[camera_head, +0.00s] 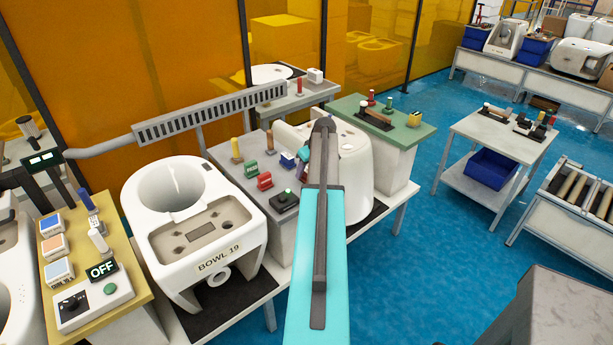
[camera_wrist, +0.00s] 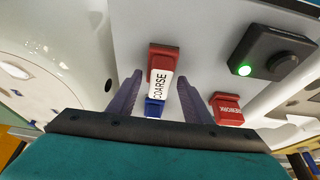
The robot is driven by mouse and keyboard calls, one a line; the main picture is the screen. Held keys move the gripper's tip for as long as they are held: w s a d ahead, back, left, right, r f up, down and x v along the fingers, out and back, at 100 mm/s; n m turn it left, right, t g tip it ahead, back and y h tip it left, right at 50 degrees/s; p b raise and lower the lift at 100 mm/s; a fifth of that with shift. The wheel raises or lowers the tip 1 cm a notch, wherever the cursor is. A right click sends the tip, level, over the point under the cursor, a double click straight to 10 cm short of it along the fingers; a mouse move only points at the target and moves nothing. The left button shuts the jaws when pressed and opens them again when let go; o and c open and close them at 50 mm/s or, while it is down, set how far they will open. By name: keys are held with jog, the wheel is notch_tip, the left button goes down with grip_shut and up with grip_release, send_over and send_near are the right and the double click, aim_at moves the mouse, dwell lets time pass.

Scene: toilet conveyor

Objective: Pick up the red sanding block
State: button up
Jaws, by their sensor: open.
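In the wrist view, a red block (camera_wrist: 163,51) with a white label reading COARSE stands on the grey tabletop, between and just beyond my gripper's fingertips (camera_wrist: 159,76). The two purple fingers are apart, one on each side of it, with nothing held. I cannot tell whether either finger touches it. A blue piece (camera_wrist: 153,108) shows at the label's lower end. In the head view, my gripper (camera_head: 301,165) is low over the grey table, and my arm hides much of this spot.
A red REWORK block (camera_wrist: 228,108) and a black box with a green button (camera_wrist: 270,54) stand to the right in the wrist view. In the head view, a green block (camera_head: 251,169), the BOWL 19 toilet (camera_head: 215,220) and a white fixture (camera_head: 357,160) flank the spot.

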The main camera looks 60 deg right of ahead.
dwell(0.3)
jog(key=c, duration=0.9)
jog(key=shift+r, duration=0.15)
jog(key=shift+r+b, duration=1.65)
jog(key=shift+r, duration=3.25)
